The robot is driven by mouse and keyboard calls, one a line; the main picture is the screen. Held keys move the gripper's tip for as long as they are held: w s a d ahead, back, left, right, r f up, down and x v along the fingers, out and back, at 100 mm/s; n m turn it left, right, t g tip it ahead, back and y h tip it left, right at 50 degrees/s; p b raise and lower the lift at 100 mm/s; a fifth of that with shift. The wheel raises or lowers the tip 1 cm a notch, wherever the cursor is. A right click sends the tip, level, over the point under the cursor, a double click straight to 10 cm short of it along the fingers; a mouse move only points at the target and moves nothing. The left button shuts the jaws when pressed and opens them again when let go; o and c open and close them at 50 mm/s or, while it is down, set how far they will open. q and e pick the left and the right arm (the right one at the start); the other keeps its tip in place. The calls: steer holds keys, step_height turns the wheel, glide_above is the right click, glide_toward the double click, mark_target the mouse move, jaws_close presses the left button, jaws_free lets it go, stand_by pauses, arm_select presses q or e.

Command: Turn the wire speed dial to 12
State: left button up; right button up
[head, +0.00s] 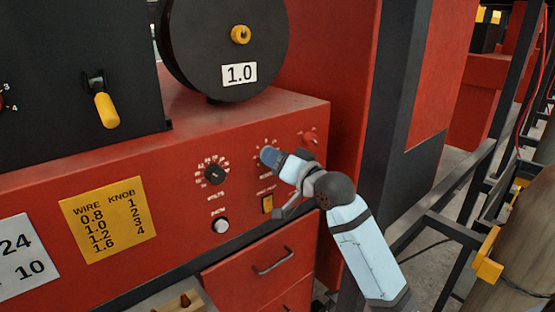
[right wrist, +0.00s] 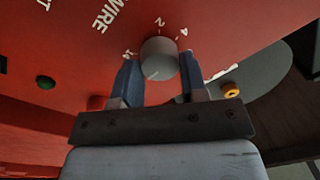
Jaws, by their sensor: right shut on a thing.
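My right gripper (head: 271,157) reaches the red front panel from the right, at the dial right of the black dial. In the right wrist view its two blue fingers (right wrist: 160,80) are shut on a round grey dial knob (right wrist: 160,58), one on each side. The word WIRE is printed on the panel to the left, and a 2 and a 4 show above the knob. A pale mark shows on the knob's lower face, but I cannot tell its exact setting. In the head view the fingertips hide this knob. My left gripper is not in view.
A black dial (head: 214,175) with white numbers sits left of my right gripper. Below it are a white button (head: 221,226) and a yellow switch (head: 267,204). A red knob (head: 308,137) is close to the right. A black spool (head: 225,45) stands above, a drawer handle (head: 273,261) below.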

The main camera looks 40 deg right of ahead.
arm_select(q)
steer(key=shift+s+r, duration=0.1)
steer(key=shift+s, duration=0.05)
arm_select(e)
steer(key=shift+r, duration=0.2)
steer(key=o, duration=0.8)
steer(key=shift+o, duration=0.6)
steer(key=shift+f, duration=0.15)
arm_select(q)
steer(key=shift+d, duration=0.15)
arm_select(e)
steer(key=s+d, duration=0.1)
steer(key=s, duration=1.2)
steer(key=shift+s+d+f, duration=0.25)
steer(key=shift+s+d, duration=0.05)
steer(key=shift+d, duration=0.05)
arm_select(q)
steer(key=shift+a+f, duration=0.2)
